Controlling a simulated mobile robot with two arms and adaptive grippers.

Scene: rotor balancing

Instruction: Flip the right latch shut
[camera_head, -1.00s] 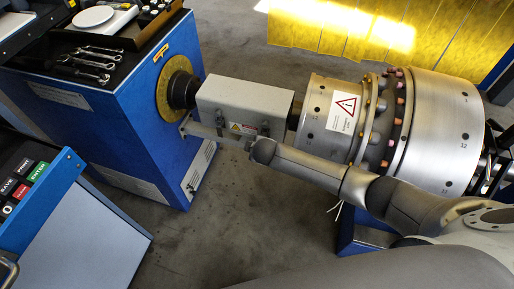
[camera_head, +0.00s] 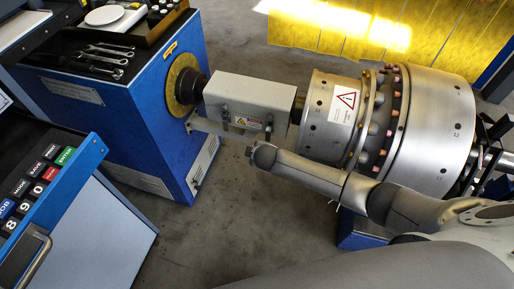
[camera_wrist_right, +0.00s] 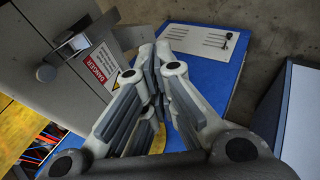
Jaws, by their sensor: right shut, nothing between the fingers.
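The grey cover box (camera_head: 252,94) sits over the shaft, with a warning label (camera_head: 248,123) on its front. The right latch (camera_head: 268,129) is a small dark part right of that label. My right gripper (camera_wrist_right: 160,58) is shut and empty, right of the latch and label, not touching the latch. My left gripper is not in view.
The metal rotor (camera_head: 425,130) lies right of the cover. A blue machine cabinet (camera_head: 130,120) with a yellow disc (camera_head: 184,82) stands left. A console with keys (camera_head: 48,172) is at lower left. The floor (camera_head: 215,215) between is clear.

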